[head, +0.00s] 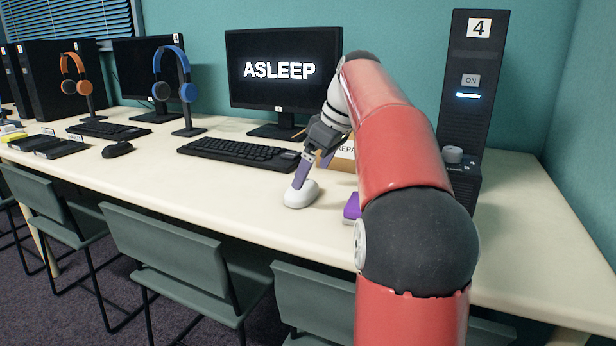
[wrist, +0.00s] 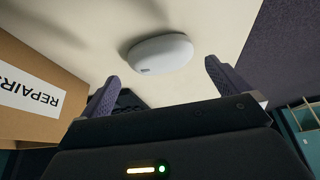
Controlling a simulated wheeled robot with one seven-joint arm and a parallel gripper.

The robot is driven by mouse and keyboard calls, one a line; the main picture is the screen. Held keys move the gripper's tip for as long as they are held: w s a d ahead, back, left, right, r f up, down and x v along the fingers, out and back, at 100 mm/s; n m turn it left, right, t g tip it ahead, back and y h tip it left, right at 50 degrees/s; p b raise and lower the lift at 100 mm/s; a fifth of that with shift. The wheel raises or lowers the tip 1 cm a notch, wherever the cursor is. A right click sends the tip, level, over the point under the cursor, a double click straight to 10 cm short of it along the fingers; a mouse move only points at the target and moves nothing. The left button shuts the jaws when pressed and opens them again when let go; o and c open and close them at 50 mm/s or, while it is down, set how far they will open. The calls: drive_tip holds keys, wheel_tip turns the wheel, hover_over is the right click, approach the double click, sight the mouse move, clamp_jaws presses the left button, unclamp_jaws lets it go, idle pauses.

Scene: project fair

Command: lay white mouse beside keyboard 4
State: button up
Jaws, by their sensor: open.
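The white mouse (head: 300,194) rests on the table to the right of a black keyboard (head: 238,151), with a gap between them. That keyboard lies before the monitor (head: 284,68) reading ASLEEP. My gripper (head: 306,172) is low over the table at the mouse, one purple finger just behind it in the head view. In the wrist view the mouse (wrist: 160,54) appears ahead of and between the two spread fingers of my gripper (wrist: 163,84). Nothing is between the fingertips that I can see as gripped. I cannot tell whether a finger touches the mouse.
A cardboard box marked REPAIR (wrist: 35,95) stands close beside my gripper. A purple thing (head: 352,206) is partly hidden by my arm. The computer tower labelled 4 (head: 470,90) stands at right. A blue headphone stand (head: 186,120) and chairs (head: 185,262) flank the left and front.

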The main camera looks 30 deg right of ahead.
drive_tip(key=p+v, duration=0.2)
drive_tip(key=v, duration=0.5)
drive_tip(key=shift+w+a, duration=0.1)
